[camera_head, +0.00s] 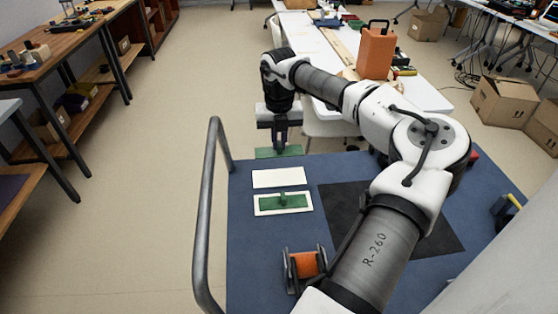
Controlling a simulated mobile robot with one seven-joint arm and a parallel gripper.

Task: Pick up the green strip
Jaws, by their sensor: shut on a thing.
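A flat green strip (265,153) is held beneath my gripper (280,143), level across the picture. My gripper points down and is shut on the strip's middle. The strip shows at the far edge of the blue deck (240,235), just beyond a white rectangle (279,178). I cannot tell how high it is above the deck. A second green piece (296,201), with a small raised knob, lies on another white rectangle (259,207) nearer to me.
An orange spool in a dark holder (306,264) stands on the deck, beside a black mat (430,225). A grey rail (208,200) runs along the deck's left side. A white table (425,95) with an orange canister (375,52) stands beyond. The floor at left is clear.

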